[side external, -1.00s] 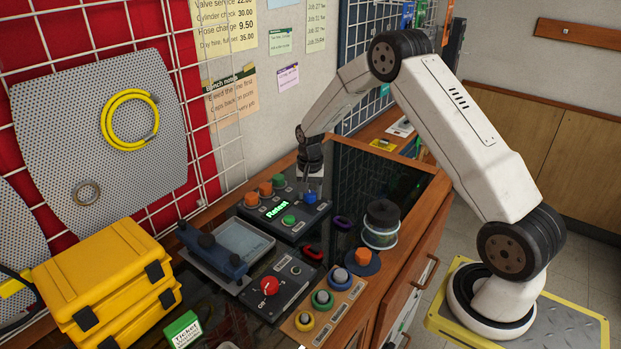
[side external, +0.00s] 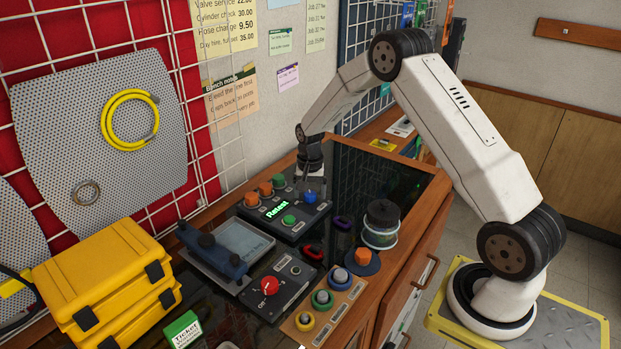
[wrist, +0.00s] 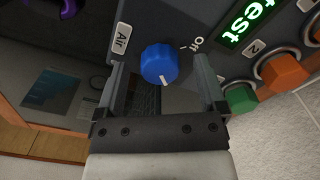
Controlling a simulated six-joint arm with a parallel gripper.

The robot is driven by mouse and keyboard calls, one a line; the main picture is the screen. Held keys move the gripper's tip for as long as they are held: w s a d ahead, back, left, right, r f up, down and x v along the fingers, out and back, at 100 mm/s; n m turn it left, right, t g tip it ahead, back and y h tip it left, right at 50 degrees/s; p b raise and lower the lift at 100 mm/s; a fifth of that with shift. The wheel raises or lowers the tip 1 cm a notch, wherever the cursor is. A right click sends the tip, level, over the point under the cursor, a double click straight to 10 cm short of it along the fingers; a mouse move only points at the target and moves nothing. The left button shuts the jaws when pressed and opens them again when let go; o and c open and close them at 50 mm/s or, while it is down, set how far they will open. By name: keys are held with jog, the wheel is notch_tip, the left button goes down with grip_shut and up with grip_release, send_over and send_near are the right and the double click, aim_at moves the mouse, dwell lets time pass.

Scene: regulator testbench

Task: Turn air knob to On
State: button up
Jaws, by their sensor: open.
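The blue air knob (wrist: 160,64) sits on a dark control panel (side external: 262,217), beside an "Air" label. The blue knob also shows at the panel's right end in the side view (side external: 310,197). My gripper (wrist: 158,66) is open, with one finger on each side of the knob. A gap shows between the knob and each finger. Whether the fingers reach down around it is hard to tell.
A green knob (wrist: 240,98) and orange knobs (wrist: 284,72) lie right of my gripper in the wrist view, near a lit "Retest" display (side external: 278,209). A purple ring (side external: 342,222) and a dark-lidded jar (side external: 381,222) stand right of the panel.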

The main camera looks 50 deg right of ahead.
aim_at(309, 197)
jog(key=shift+r, duration=3.8)
jog(key=shift+s+a+r, duration=0.2)
jog(key=shift+s+a, duration=0.1)
jog(key=shift+a, duration=0.25)
jog(key=s+a+r+n+t, duration=0.2)
jog(key=s+a+n, duration=0.9)
jog(key=s+a, duration=0.5)
jog(key=s, duration=0.3)
jog(key=shift+s+r+t, duration=0.15)
jog(key=shift+r+t, duration=0.05)
jog(key=shift+t, duration=0.1)
